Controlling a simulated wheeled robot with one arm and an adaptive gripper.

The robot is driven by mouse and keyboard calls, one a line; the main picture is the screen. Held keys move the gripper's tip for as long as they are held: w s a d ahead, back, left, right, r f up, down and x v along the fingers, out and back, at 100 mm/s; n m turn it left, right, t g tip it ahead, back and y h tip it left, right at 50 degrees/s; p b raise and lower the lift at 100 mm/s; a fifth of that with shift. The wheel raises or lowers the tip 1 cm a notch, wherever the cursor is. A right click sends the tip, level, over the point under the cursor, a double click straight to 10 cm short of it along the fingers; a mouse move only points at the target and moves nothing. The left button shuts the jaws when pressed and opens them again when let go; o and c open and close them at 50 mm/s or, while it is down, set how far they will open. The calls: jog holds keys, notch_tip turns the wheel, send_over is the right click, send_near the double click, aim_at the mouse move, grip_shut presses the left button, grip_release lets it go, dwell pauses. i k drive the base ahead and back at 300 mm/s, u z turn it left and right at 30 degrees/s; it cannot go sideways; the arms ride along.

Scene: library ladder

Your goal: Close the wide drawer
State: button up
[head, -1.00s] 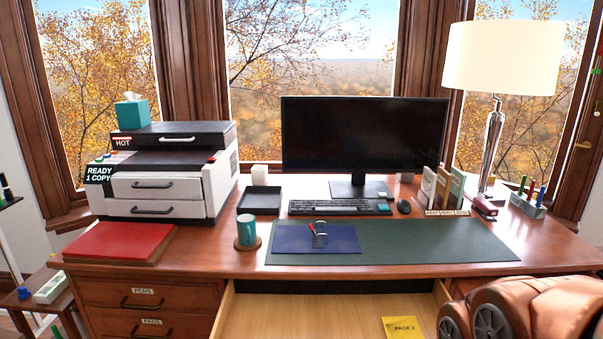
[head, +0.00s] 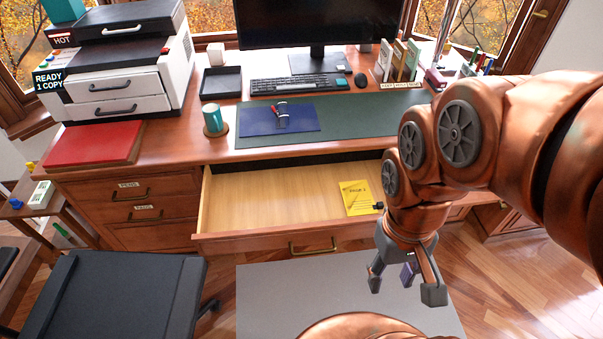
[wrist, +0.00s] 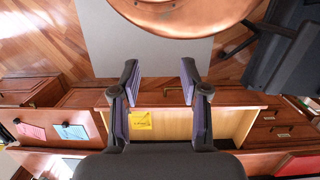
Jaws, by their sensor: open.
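The wide drawer (head: 262,245) is pulled out from under the middle of the desk, with its pale wooden inside showing. A brass handle (head: 313,247) is on its front. A yellow sheet marked PAGE 2 (head: 356,197) lies inside at the right. My gripper (head: 404,287) is open and empty, pointing down in front of the drawer's right part. In the wrist view my open gripper (wrist: 159,78) has the drawer's front edge and the yellow sheet (wrist: 141,120) beyond and between its fingers. I see no contact with the drawer.
A black chair (head: 115,300) stands at the front left. A grey mat (head: 285,300) lies on the floor before the drawer. The desk (head: 175,160) bears a printer, monitor, mug (head: 213,120) and red folder. Labelled side drawers (head: 130,192) are shut.

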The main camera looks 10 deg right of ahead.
aim_at(258, 210)
jog(key=z, duration=0.85)
jog(key=k, duration=1.05)
jog(key=u, duration=0.8)
